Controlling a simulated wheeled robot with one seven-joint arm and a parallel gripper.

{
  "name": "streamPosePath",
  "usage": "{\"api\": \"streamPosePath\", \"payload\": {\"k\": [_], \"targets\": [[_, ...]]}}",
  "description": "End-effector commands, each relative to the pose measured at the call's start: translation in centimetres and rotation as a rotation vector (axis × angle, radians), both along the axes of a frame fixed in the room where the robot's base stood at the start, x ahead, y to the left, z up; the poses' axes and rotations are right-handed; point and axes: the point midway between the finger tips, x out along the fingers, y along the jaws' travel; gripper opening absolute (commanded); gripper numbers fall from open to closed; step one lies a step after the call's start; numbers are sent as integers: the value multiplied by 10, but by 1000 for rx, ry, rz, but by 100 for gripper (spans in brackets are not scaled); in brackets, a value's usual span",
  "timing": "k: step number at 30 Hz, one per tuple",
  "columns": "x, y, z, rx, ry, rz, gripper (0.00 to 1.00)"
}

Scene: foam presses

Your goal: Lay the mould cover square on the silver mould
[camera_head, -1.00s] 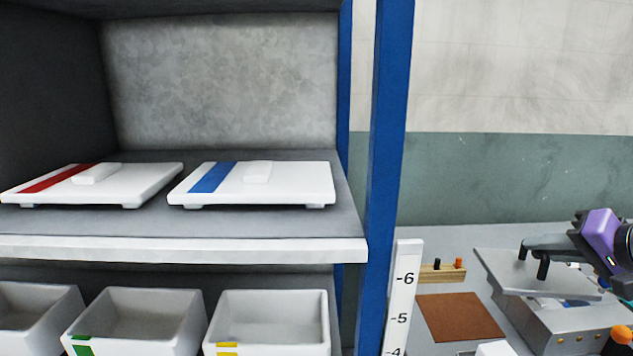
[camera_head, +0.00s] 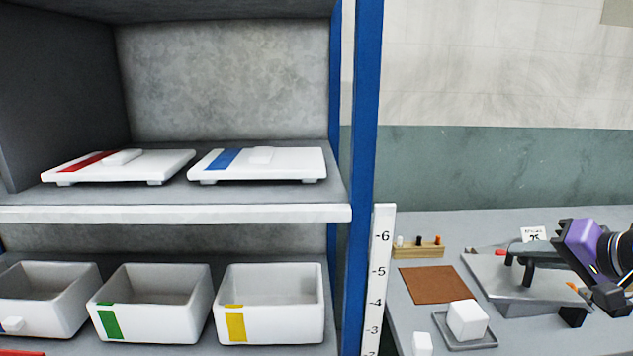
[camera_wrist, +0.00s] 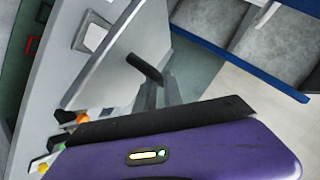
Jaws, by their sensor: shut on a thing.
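The mould cover (camera_head: 484,271) is a flat grey plate with a dark bar handle. My purple gripper (camera_head: 519,268) is shut on this handle at the right of the head view. The silver mould (camera_head: 525,311) shows only as a grey side below the cover; the cover hides its top. I cannot tell whether the cover touches the mould or hangs just above it, or whether it is square. In the wrist view the cover (camera_wrist: 118,55) fills the left middle and looks strongly slanted, with my gripper (camera_wrist: 160,85) at its handle.
A white block (camera_head: 467,319) sits on a small grey tray (camera_head: 466,343) left of the mould. A brown mat (camera_head: 432,284), a peg rack (camera_head: 420,248) and a number card (camera_head: 534,234) are nearby. A blue shelf post (camera_head: 362,180) and a numbered scale (camera_head: 379,270) stand left.

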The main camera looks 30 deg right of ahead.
Motion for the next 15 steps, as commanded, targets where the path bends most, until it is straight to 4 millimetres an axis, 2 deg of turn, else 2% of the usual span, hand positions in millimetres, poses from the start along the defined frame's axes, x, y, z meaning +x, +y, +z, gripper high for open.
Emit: {"api": "streamPosePath", "payload": {"k": [9,14,15], "targets": [[7,28,-28,-1,-1,21,0],[13,50,-52,2,0,37,0],[15,59,-61,4,1,45,0]]}}
